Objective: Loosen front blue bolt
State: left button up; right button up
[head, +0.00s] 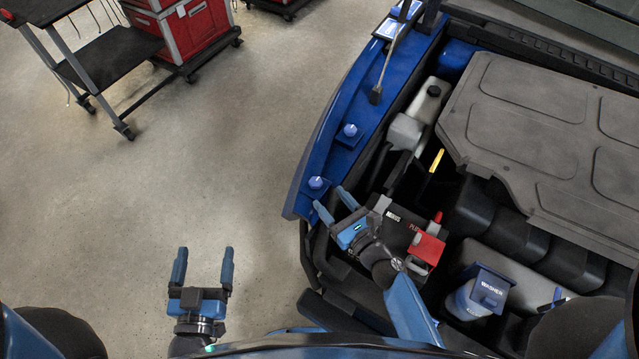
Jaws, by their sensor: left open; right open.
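Two light-blue bolts sit on the blue fender edge of the car. The nearer bolt (316,183) is toward the fender's lower end, and the farther bolt (350,130) is higher up along it. I cannot tell for certain which one counts as the front one. My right gripper (330,199) is open and empty, its fingertips just below and right of the nearer bolt, seemingly apart from it. My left gripper (204,252) is open and empty, over the bare floor left of the car.
The blue fender (333,145) borders the open engine bay. Under my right arm are a battery with a red terminal cover (428,249) and a washer reservoir (482,292). A grey engine cover (540,130) lies right. A black cart (108,57) and red toolbox (195,25) stand upper left. Floor between is clear.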

aim_at(320, 187)
jog(key=shift+x, duration=2.9)
jog(key=shift+c, duration=0.2)
jog(key=c, duration=1)
